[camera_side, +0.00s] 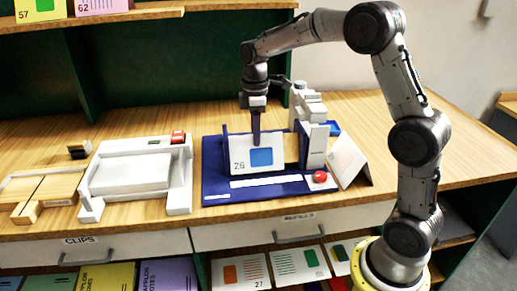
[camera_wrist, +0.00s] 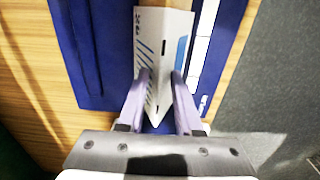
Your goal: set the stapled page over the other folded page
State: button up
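A white folded page (camera_side: 238,160) marked 26, with a blue block on its face, stands on the blue base of the stapling machine (camera_side: 215,188). In the wrist view the page (camera_wrist: 168,45) shows as a folded wedge with two dark marks like staples. My gripper (camera_side: 256,140) points down at the page's top edge. In the wrist view my gripper's fingers (camera_wrist: 161,78) lie either side of the page with a gap between them. Whether they touch it is not clear. Another white folded page (camera_side: 349,158) stands like a tent on the table, right of the machine.
The machine's pale upright head (camera_side: 312,125) stands close right of my gripper. A red button (camera_side: 320,177) sits on the base. A white device (camera_side: 135,175) is at the left, beside wooden trays (camera_side: 45,192). Table (camera_side: 420,165) is bare right of the tented page.

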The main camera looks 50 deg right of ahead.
jog(key=shift+r, duration=6)
notch_tip(320, 180, up, 11)
jog(key=shift+f, duration=0.1)
jog(key=s+d+m, duration=0.2)
jog(key=s+d, duration=0.1)
jog(key=s+d+m, duration=0.3)
jog(key=s+d+r+m, duration=0.1)
jog(key=s+d+m, duration=0.2)
jog(key=s+d, duration=0.1)
jog(key=shift+r, duration=0.1)
jog(key=shift+c, duration=0.2)
jog(key=m, duration=1)
send_over(354, 145)
notch_tip(354, 145, down, 12)
jog(key=shift+f, duration=6.6)
